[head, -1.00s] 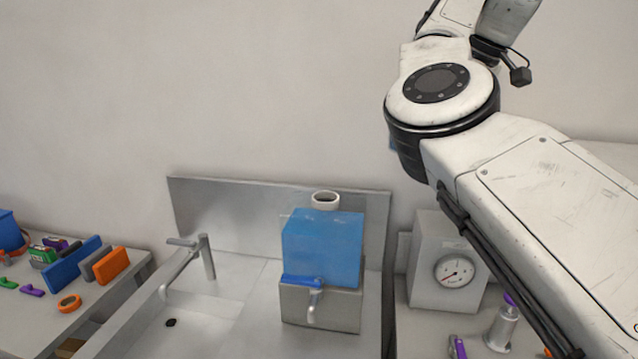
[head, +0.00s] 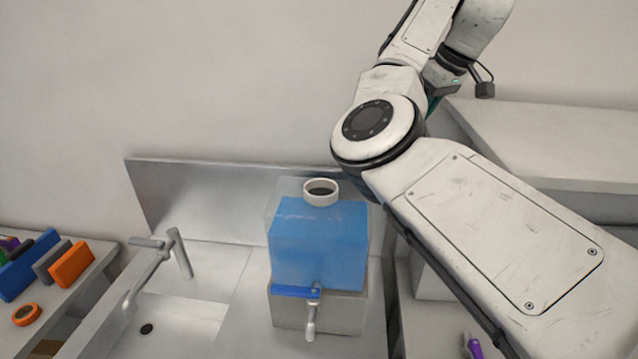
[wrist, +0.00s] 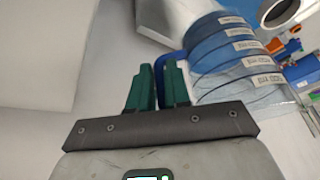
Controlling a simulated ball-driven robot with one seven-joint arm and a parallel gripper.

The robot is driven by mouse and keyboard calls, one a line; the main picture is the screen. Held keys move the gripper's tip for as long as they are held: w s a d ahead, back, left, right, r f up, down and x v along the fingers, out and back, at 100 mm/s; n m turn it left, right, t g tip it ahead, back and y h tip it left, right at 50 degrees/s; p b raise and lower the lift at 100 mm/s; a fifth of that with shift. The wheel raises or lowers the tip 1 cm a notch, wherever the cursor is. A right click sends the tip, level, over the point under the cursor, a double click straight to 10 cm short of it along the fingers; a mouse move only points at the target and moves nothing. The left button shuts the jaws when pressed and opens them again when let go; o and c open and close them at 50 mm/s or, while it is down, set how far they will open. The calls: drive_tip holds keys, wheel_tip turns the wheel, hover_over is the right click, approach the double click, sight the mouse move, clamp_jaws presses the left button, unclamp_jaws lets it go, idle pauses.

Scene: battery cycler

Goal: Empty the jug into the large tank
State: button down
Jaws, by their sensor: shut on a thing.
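The large tank (head: 318,245) stands on a grey block at the sink's right side. It is translucent, holds blue liquid, and has an open white neck (head: 321,192) on top and a tap low in front. In the wrist view, my gripper (wrist: 158,80) has two green fingers close together on the blue handle of the jug (wrist: 237,65). The jug is a clear, blue-tinted cylinder with labelled bands, lying tilted beside the fingers. How much it holds I cannot tell. In the head view the jug is not visible, hidden behind my arm or out of frame.
The sink tap (head: 163,265) stands left of the tank. A side bench at far left holds an orange block (head: 72,264) and an orange ring (head: 27,315). A metal backsplash (head: 220,205) rises behind. A pale raised surface (head: 560,140) lies behind my arm.

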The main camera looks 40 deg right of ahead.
drive_tip(key=shift+f, duration=0.3)
